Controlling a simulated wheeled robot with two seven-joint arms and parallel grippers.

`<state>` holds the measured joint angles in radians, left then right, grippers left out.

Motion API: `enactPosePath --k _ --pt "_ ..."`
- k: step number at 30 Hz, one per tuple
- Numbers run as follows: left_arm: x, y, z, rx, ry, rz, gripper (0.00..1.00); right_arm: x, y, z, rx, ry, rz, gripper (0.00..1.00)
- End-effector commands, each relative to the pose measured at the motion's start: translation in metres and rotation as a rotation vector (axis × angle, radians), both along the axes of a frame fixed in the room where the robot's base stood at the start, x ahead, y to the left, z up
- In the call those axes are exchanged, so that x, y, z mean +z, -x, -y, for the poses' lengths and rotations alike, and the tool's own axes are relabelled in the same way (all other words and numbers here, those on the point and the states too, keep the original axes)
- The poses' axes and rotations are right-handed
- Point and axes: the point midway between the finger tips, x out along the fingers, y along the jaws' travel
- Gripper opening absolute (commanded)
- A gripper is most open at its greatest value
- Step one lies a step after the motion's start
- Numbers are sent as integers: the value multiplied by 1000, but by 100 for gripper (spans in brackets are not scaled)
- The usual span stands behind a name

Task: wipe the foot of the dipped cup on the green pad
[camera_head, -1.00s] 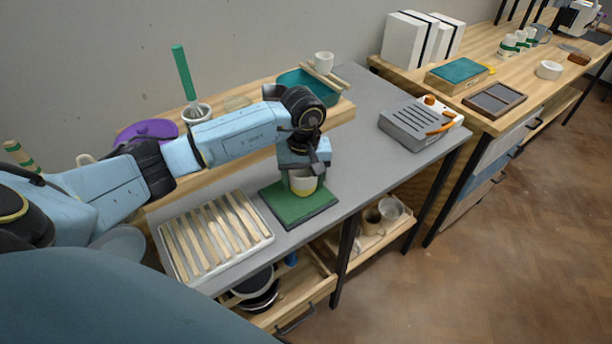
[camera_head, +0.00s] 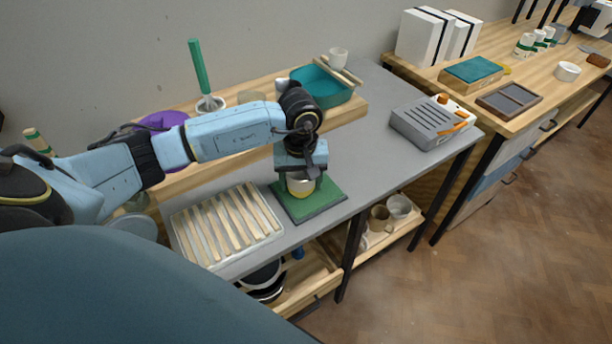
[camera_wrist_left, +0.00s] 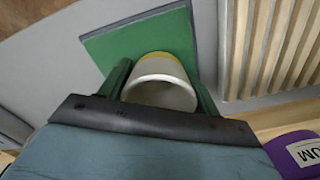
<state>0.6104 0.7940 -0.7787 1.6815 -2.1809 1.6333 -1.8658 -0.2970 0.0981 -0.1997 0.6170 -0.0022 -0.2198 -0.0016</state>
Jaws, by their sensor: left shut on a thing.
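The dipped cup (camera_head: 300,187), pale with a yellow glazed lower part, is held between the fingers of my left gripper (camera_head: 301,178). It is over the green pad (camera_head: 327,199), toward its left part in the head view. The cup looks about upright and its foot is at or just above the pad; I cannot tell if it touches. In the left wrist view the cup (camera_wrist_left: 160,84) sits between the two fingers (camera_wrist_left: 160,92), with the pad (camera_wrist_left: 115,48) beyond it. My right gripper is not in view.
A white tray with wooden slats (camera_head: 273,224) lies left of the pad. A grey device (camera_head: 418,128) stands to the right. The grey table between it and the pad is clear.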

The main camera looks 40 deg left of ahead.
Motion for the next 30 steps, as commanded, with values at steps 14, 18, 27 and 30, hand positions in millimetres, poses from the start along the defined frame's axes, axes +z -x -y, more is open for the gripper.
enactPosePath --k 14,18,27,30 --pt "-1 7 -2 -1 1 -1 37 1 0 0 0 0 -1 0" --pt "-2 3 0 -1 2 1 37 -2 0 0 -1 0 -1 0" --pt "-3 -13 6 -1 1 1 37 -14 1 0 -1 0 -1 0" --pt "-3 -15 7 -1 1 -1 37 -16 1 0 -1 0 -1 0"
